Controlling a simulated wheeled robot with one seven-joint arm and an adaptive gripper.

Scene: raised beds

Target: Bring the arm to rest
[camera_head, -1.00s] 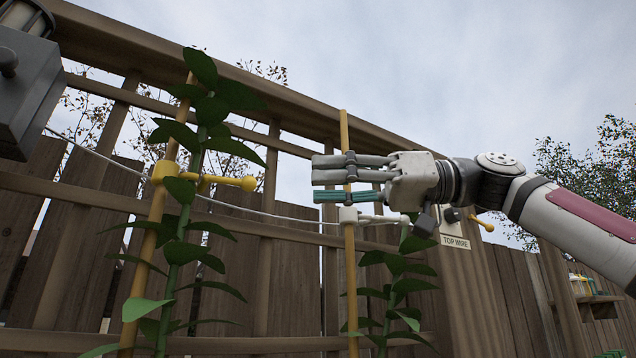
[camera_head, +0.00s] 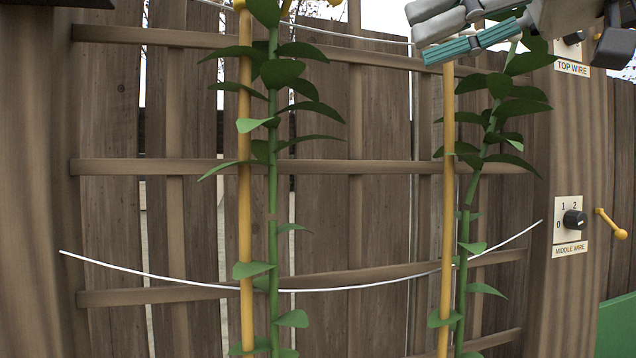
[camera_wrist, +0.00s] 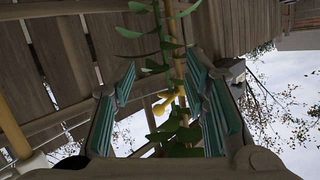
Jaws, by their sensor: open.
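My gripper (camera_head: 470,42) is at the top right of the head view, in front of the right-hand plant and cane and partly cut off by the frame's top edge. In the wrist view my gripper (camera_wrist: 165,105) shows its two teal-padded fingers spread apart. I see nothing held between the pads. Whether the fingers touch the plant or cane cannot be told.
Two climbing plants, left (camera_head: 272,190) and right (camera_head: 468,220), stand by yellow canes before a wooden fence. A white wire (camera_head: 330,289) sags across. On the right post are a MIDDLE WIRE dial (camera_head: 573,220), a yellow handle (camera_head: 611,224) and a TOP WIRE label (camera_head: 572,68).

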